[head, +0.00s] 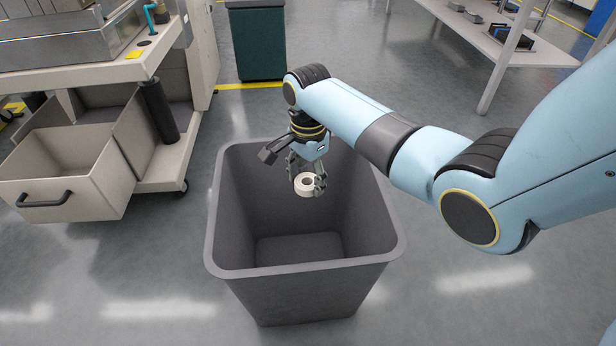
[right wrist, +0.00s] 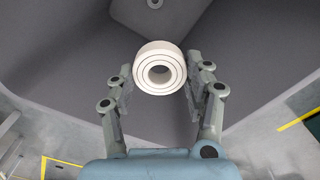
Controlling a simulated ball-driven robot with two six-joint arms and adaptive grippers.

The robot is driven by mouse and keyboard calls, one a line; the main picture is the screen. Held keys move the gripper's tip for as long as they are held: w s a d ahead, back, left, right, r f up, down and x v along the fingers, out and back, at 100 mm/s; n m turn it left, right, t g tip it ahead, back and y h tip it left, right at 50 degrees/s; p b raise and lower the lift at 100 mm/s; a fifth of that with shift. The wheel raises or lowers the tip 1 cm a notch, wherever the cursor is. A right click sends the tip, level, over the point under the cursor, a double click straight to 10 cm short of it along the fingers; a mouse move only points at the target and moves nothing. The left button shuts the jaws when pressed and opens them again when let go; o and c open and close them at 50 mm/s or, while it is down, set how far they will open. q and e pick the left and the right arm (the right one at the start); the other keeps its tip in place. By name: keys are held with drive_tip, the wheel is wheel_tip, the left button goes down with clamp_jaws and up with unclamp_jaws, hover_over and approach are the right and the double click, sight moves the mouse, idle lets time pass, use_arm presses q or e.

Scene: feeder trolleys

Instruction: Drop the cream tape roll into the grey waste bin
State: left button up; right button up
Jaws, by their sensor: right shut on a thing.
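The cream tape roll (head: 305,184) is held between the fingertips of my right gripper (head: 307,178), within the outline of the bin's opening. The right wrist view shows the roll (right wrist: 160,68) between the two fingers of my right gripper (right wrist: 162,85), its hole facing the camera. The grey waste bin (head: 300,307) stands upright on the floor, its dark inside below the roll. Its inner wall fills much of the right wrist view (right wrist: 245,60). My left gripper is in neither view.
A beige trolley (head: 95,75) with an open drawer (head: 62,200) stands left of the bin. A dark green cabinet (head: 258,45) is behind; a white shelf table (head: 480,40) is at back right.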

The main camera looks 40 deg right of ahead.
sight(308, 180)
drive_tip(key=o, duration=1)
wheel_tip(308, 180, up, 12)
idle(0.5)
